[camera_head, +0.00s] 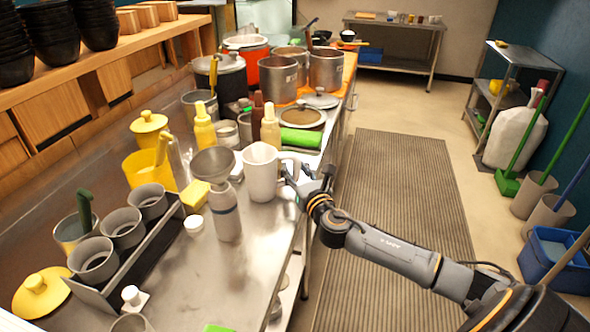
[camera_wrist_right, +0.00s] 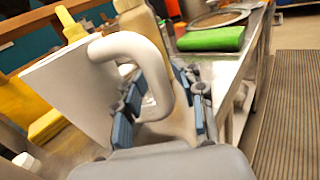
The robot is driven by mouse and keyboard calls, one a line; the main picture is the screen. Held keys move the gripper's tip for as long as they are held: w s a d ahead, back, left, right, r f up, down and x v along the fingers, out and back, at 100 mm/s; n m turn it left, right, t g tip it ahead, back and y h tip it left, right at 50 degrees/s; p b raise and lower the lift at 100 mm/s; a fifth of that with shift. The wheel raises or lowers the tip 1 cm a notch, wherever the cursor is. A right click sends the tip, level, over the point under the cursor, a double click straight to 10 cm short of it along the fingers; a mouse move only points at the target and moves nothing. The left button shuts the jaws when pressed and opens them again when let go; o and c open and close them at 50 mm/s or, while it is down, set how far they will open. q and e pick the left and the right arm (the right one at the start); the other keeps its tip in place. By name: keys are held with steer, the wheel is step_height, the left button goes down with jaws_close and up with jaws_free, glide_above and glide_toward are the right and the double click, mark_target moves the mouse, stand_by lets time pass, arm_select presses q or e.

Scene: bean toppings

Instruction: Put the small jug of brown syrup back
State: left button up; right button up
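A small white jug (camera_head: 261,174) with a side handle is at the right edge of the metal counter, beside a bottle with a funnel. Its contents do not show clearly, so I see no brown syrup. My right gripper (camera_head: 309,180) is at the jug's handle side. In the right wrist view the jug (camera_wrist_right: 75,85) fills the left, and its handle loop (camera_wrist_right: 130,45) reaches between the fingers of my right gripper (camera_wrist_right: 165,112). The finger pads stand wider apart than the handle; the gripper looks open around it. My left gripper is not in view.
The funnel bottle (camera_head: 224,210) stands close to the jug's left. A yellow sponge (camera_head: 194,195) and a rack of grey cups (camera_head: 120,228) are further left. Bare counter (camera_head: 215,285) shows in front.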

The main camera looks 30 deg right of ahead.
steer(key=shift+r, duration=0.3)
steer(key=s+a, duration=0.2)
steer(key=s, duration=0.9)
steer(key=shift+s+a+f+b, duration=0.2)
steer(key=shift+s+b, duration=0.1)
steer(key=shift+s, duration=0.1)
